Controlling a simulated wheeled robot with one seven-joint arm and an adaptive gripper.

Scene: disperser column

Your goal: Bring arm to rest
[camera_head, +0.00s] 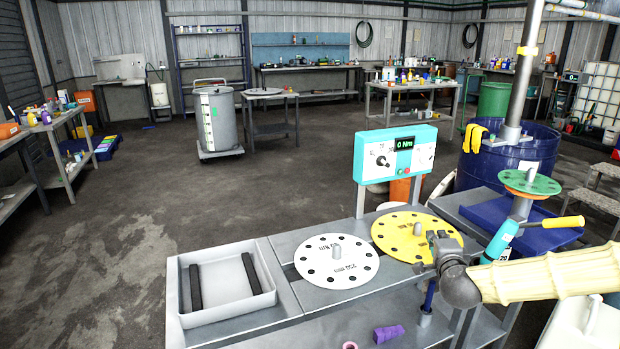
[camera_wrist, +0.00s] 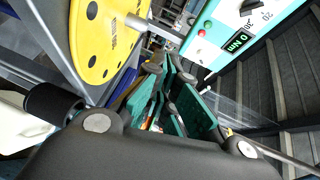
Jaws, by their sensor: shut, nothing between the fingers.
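My gripper (camera_head: 437,243) is shut and empty. In the head view it is at the right, at the near right edge of the yellow disc (camera_head: 398,238). My arm, in a cream sleeve, reaches in from the right edge. In the wrist view the gripper's green-lined fingers (camera_wrist: 168,92) show at the middle, with the yellow disc (camera_wrist: 100,38) to their upper left. I cannot tell whether the gripper touches the disc.
The bench also carries a white disc (camera_head: 318,271), a grey tray (camera_head: 230,286) with two dark bars, and a teal control box (camera_head: 372,153) reading 0 Nm. A green disc tool (camera_head: 529,182) and blue drum (camera_head: 492,160) stand right. Open floor lies left.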

